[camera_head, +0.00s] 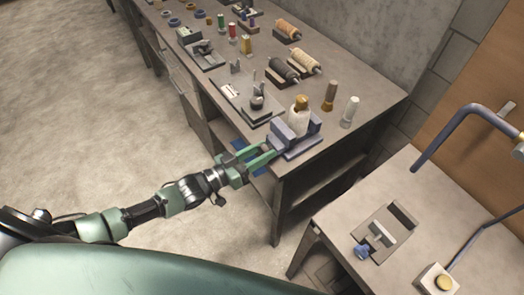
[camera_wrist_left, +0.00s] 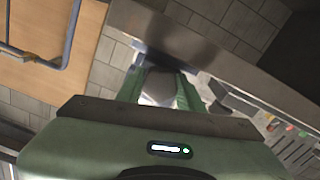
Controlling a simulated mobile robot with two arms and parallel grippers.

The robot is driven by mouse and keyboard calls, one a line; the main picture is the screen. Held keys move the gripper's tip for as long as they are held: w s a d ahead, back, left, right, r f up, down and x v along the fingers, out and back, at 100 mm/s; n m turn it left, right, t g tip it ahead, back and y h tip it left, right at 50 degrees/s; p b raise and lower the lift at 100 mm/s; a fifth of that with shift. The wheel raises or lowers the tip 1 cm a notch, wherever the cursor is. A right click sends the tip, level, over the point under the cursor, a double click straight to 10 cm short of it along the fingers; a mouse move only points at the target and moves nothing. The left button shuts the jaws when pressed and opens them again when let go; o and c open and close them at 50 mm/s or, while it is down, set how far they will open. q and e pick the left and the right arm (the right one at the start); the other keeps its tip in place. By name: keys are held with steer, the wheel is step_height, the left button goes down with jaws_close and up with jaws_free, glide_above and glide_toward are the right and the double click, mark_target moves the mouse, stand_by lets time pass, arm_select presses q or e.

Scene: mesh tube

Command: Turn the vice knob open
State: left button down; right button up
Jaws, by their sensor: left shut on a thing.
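A blue-grey vice (camera_head: 283,132) stands at the near corner of the long bench. A white spool with an orange top (camera_head: 299,118) stands at the vice, seemingly between its jaws. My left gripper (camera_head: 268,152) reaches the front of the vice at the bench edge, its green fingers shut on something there. In the left wrist view the fingers (camera_wrist_left: 159,93) lie on both sides of a pale grey knob (camera_wrist_left: 158,86). Most of the knob is hidden by the fingers in the head view. My right gripper is not in view.
The long bench (camera_head: 330,113) holds several spools and small tools behind the vice. Open floor lies at the left.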

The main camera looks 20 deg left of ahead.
arm_select(q)
steer(key=c, duration=0.9)
jaws_free()
steer(key=b+v, duration=0.1)
steer(key=v, duration=0.6)
steer(key=shift+s+a+b, duration=0.25)
steer(key=shift+s+b, duration=0.05)
steer(key=shift+s, duration=0.05)
